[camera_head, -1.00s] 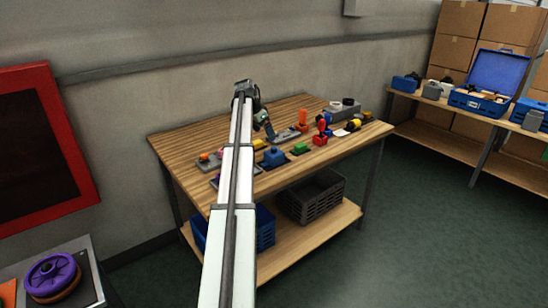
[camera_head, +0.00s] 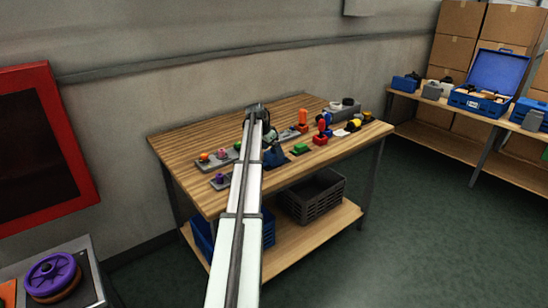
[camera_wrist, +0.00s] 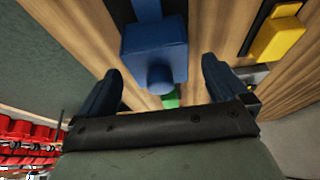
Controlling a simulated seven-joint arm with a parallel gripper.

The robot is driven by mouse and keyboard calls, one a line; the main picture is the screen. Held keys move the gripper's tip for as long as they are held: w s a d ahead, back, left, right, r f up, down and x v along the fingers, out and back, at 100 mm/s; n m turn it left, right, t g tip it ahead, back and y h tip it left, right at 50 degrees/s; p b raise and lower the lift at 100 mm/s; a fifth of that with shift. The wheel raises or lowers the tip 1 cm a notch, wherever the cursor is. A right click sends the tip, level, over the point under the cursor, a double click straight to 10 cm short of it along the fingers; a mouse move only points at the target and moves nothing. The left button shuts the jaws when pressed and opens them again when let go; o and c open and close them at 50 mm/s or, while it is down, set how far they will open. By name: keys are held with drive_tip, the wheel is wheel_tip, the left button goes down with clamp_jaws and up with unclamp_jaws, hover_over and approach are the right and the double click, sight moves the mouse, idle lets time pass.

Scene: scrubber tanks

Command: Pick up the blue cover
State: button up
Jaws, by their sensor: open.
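The blue cover (camera_wrist: 152,42) is a blocky blue piece with a round knob, in the upper middle of the wrist view. In the head view it is on the wooden table, largely hidden by my arm and hand. My gripper (camera_wrist: 160,66) is open, with one dark blue finger at each side of the knob in the picture. The fingers look apart from the cover, with space on both sides. I cannot tell the height left between the fingertips and the cover.
A green part (camera_head: 300,148) is close to the right of the cover. A yellow block (camera_wrist: 277,40) lies to the right in the wrist view. Red, orange and grey parts stand further right on the wooden table (camera_head: 200,145). A purple-topped part (camera_head: 220,178) is on the left.

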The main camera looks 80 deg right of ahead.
sight(274, 153)
drive_tip(key=shift+x, duration=1.55)
drive_tip(key=shift+c, duration=0.3)
drive_tip(key=c, duration=1)
drive_tip(key=r, duration=0.9)
drive_tip(key=shift+w+r, duration=0.2)
drive_tip(key=shift+r, duration=0.1)
drive_tip(key=w, duration=0.7)
drive_tip(key=w+a+n, duration=0.1)
drive_tip(key=w, duration=0.7)
drive_tip(key=w+r+n, duration=0.1)
drive_tip(key=w, duration=0.7)
drive_tip(key=shift+w+a+t+h, duration=0.25)
drive_tip(key=shift+a+t+h, duration=0.05)
drive_tip(key=shift+a, duration=0.05)
drive_tip(key=shift+d, duration=0.3)
drive_tip(key=shift+s+a+m, duration=0.2)
drive_tip(key=shift+s+m, duration=0.1)
drive_tip(key=shift+m, duration=0.7)
